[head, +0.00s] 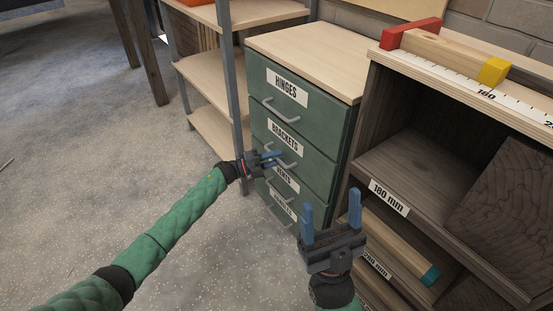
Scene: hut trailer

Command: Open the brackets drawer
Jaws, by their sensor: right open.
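The brackets drawer (313,160) is the second one down in a green drawer cabinet, under the hinges drawer (310,105). Its front looks flush with the others. It has a white BRACKETS label (284,138) and a grey bar handle (290,163). My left gripper (272,158) is at the left part of this handle, with its blue fingers close to or touching it. I cannot tell whether they close around the bar. My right gripper (333,218) is open and empty, fingers up, in front of the cabinet's lower right side.
A metal-post shelf (207,75) stands close on the left. A wooden rack (400,165) with a ruler (470,88) and wood pieces stands on the right. The floor (100,130) at left is clear.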

